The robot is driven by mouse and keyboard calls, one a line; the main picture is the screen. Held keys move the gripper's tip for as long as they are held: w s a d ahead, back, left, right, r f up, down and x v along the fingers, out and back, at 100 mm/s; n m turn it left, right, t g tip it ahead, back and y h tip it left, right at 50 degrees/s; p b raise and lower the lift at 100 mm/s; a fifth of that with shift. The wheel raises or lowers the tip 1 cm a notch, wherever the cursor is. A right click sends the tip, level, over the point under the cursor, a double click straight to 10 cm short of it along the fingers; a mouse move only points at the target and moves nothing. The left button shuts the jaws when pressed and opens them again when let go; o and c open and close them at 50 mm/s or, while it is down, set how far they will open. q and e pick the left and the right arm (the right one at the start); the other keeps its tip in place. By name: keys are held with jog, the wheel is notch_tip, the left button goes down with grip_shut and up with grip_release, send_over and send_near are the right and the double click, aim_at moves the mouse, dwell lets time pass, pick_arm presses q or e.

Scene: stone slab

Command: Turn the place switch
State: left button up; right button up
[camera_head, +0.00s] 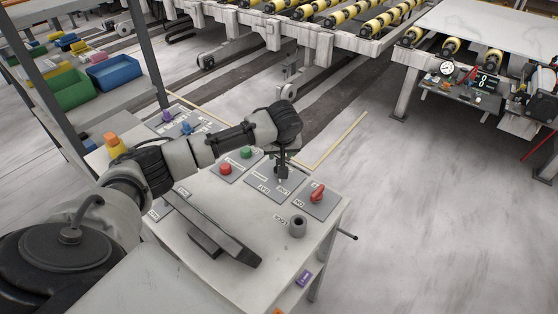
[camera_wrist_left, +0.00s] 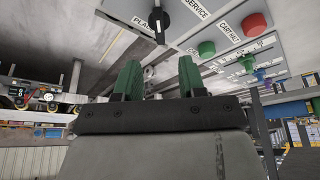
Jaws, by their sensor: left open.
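The place switch is a black knob (camera_wrist_left: 161,20) on a grey plate in the left wrist view. A partly hidden label starting "PLA" is on its left and "SERVICE" on its right. In the head view its plate (camera_head: 264,188) lies on the pale console, with the knob mostly hidden by my left gripper (camera_head: 282,160), which points down over it. In the left wrist view my left gripper (camera_wrist_left: 157,80) has its two green fingertips spread apart. The knob is beyond the tips, and nothing is between them. My right gripper is not in view.
A shelf with coloured bins (camera_head: 114,71) stands left.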

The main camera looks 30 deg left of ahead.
pick_arm(q)
jog(key=x, duration=0.9)
jog(key=shift+s+f+p, duration=0.1)
jog(key=shift+p, duration=0.3)
grip_shut()
